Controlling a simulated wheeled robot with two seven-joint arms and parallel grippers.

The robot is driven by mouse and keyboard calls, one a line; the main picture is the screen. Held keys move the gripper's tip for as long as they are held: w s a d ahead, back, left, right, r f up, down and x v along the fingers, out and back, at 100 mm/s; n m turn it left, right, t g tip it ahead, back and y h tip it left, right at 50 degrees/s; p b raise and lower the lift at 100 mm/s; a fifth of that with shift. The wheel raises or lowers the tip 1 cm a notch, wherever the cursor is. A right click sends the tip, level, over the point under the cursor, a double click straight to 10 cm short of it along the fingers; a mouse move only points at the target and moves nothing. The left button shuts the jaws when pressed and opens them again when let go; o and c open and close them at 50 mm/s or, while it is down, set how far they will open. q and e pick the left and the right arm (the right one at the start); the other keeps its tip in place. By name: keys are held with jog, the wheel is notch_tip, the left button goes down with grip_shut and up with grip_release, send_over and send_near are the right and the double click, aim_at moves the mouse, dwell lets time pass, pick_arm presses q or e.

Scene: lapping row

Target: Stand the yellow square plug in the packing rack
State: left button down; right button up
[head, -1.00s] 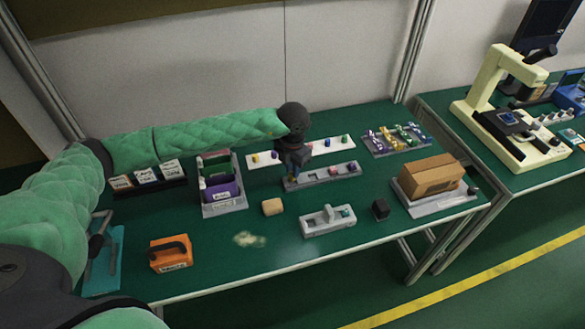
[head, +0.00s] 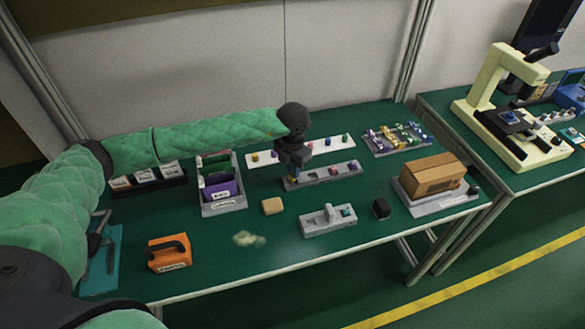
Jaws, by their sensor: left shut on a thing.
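My left gripper (head: 293,173) reaches in from the left and points down at the left end of a long grey rack (head: 317,177), which looks like the packing rack. The gripper is shut on a small yellow plug (head: 293,179), of which only a sliver shows below the fingers. I cannot tell whether the plug is seated in the rack or just above it. Pink and purple plugs (head: 334,170) stand in the rack's right part. My right gripper is not in view.
Behind is a white strip (head: 318,147) with several coloured plugs. Left stands a grey bin (head: 222,207) with purple and green contents. In front are a tan block (head: 272,206), a grey fixture (head: 328,222) and a black cube (head: 381,208). A cardboard box (head: 430,176) is at right.

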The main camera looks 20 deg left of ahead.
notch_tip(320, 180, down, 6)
jog(key=b, duration=0.6)
dwell(7.1)
